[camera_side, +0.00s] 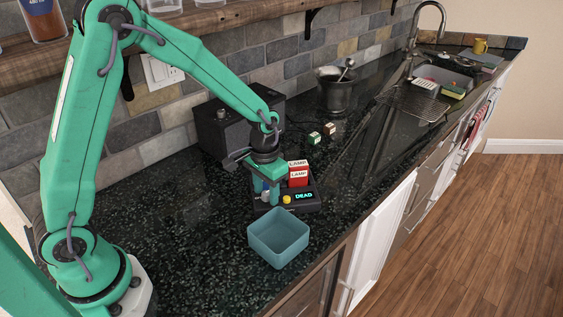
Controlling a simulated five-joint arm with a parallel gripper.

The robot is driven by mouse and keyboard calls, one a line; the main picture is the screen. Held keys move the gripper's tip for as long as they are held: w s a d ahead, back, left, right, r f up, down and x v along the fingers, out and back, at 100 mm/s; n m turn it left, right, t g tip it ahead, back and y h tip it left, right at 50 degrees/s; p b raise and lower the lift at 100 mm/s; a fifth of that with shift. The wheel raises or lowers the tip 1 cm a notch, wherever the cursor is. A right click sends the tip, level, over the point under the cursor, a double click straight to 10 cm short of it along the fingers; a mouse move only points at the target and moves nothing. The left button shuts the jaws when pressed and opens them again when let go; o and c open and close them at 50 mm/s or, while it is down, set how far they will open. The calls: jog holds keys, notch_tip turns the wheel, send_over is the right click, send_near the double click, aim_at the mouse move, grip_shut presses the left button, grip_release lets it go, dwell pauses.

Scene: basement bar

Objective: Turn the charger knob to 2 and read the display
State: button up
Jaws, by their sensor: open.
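The charger (311,204) is a low dark unit on the black speckled counter. Its lit display (304,195) reads "DEAD" in cyan letters. A small round yellow part (287,199) sits on its front; I cannot tell whether it is a button or the knob. My gripper (268,197) points down over the charger's left part, fingers open. Its fingers partly hide that area, and no knob markings can be read.
An open teal bin (278,239) stands in front of the charger near the counter's edge. A black box (228,124) is behind my gripper. Two small blocks (322,133) and a dark metal bucket (336,93) stand farther back. A sink (443,80) is at the far right.

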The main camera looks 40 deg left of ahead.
aim_at(266, 192)
notch_tip(266, 192, up, 7)
jog(key=shift+r, duration=0.4)
jog(key=shift+r, duration=0.1)
dwell(0.5)
jog(key=shift+s+r, duration=0.15)
jog(key=shift+r, duration=0.05)
jog(key=s+a+r+t, duration=0.2)
jog(key=s+r, duration=0.4)
jog(key=s, duration=0.3)
jog(key=s+a+r+t, duration=0.1)
jog(key=s+r+t, duration=0.2)
jog(key=s+r, duration=0.3)
jog(key=shift+s+a+t, duration=0.3)
jog(key=shift+s+a, duration=0.1)
jog(key=shift+s, duration=1.15)
jog(key=shift+r, duration=0.15)
dwell(0.9)
